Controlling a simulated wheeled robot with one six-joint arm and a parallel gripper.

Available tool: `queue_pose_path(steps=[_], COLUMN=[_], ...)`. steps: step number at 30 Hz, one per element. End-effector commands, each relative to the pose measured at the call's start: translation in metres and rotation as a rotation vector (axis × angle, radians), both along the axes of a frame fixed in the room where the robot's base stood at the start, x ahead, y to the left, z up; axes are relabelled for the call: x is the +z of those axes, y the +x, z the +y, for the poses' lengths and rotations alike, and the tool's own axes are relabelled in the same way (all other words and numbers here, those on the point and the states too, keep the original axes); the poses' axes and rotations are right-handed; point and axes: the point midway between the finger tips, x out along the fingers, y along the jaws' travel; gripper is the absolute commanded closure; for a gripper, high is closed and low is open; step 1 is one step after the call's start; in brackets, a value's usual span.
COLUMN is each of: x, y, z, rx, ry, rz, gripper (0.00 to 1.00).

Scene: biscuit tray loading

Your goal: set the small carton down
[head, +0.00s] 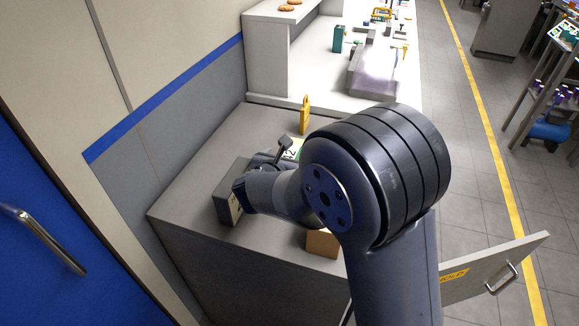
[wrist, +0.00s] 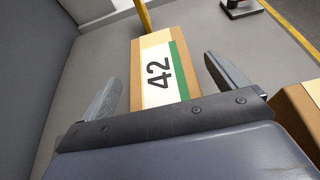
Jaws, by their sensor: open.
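The small carton (wrist: 157,70) is tan with a white label reading 42 and a green stripe. In the wrist view it rests on the grey cabinet top (wrist: 90,70), between the two spread fingers of my gripper (wrist: 164,68). The fingers stand apart from its sides, with a gap on each. In the head view my arm hides most of the carton; part of its label (head: 293,149) shows. My gripper (head: 272,158) is low over the cabinet top, and its fingers are partly hidden there.
A brown box (head: 322,243) stands close to the right of my gripper, also in the wrist view (wrist: 297,117). A grey box (head: 227,192) is at the left. A yellow upright piece (head: 304,115) stands behind the carton. A cabinet door (head: 495,270) hangs open at the right.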

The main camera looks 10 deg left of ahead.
Motion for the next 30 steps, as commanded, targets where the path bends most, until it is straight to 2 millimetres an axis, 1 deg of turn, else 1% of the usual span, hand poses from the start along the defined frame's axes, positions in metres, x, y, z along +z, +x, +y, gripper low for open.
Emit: queue_pose_path(steps=[2, 8, 30], x=[-0.0015, -0.0016, -0.0014], y=[0.0028, 0.0026, 0.0023], z=[-0.0008, -0.0006, -0.0004], rx=[-0.001, 0.0, 0.0], ry=[0.0, 0.0, 0.0], rz=[0.001, 0.0, 0.0], gripper=[0.06, 0.07, 0.68])
